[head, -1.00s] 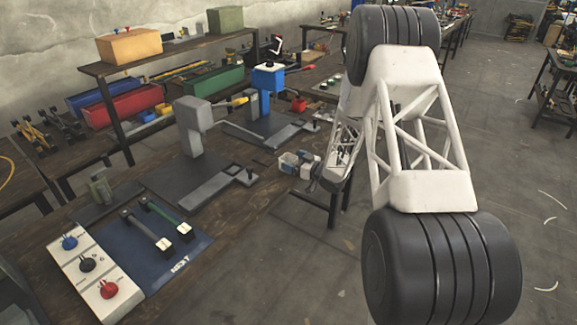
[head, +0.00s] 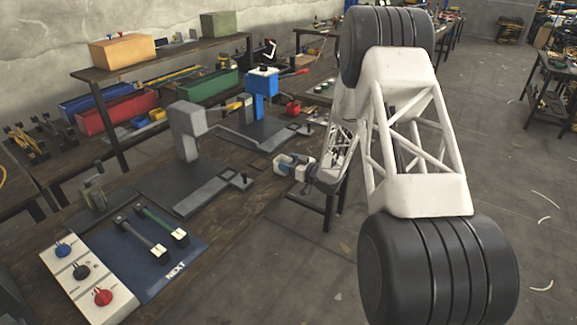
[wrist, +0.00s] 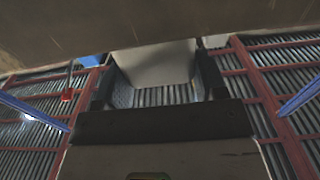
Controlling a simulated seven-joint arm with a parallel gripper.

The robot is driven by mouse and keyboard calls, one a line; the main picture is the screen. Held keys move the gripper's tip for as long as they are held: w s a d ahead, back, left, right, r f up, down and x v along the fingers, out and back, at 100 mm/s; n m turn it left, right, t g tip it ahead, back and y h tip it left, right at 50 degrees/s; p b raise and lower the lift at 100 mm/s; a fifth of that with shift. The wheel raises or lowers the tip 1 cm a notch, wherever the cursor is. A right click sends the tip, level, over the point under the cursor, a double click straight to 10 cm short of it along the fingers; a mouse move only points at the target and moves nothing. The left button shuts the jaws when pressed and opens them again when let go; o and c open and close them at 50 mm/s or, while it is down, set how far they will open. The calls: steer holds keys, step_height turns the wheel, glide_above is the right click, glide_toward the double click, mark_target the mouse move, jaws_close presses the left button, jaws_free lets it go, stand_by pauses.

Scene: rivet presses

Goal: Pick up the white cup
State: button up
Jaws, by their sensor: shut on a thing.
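My gripper (head: 294,168) is at the right edge of the long wooden table in the head view, seen small below my pale truss arm. In the wrist view its dark fingers (wrist: 158,85) stand on both sides of a smooth pale object, which looks like the white cup (wrist: 155,62). The gripper is shut on it.
A grey press (head: 187,135) and a blue press (head: 263,95) stand on the table left of and behind my gripper. A white control box (head: 90,285) and a blue mat (head: 190,262) lie at the front left. Open floor (head: 310,275) lies to the right.

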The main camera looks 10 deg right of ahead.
steer(key=shift+r, duration=0.4)
step_height(320, 180, up, 2)
steer(key=shift+r, duration=0.1)
steer(key=s+r, duration=0.1)
steer(key=s, duration=1.5)
steer(key=shift+a, duration=0.1)
steer(key=shift+w, duration=0.1)
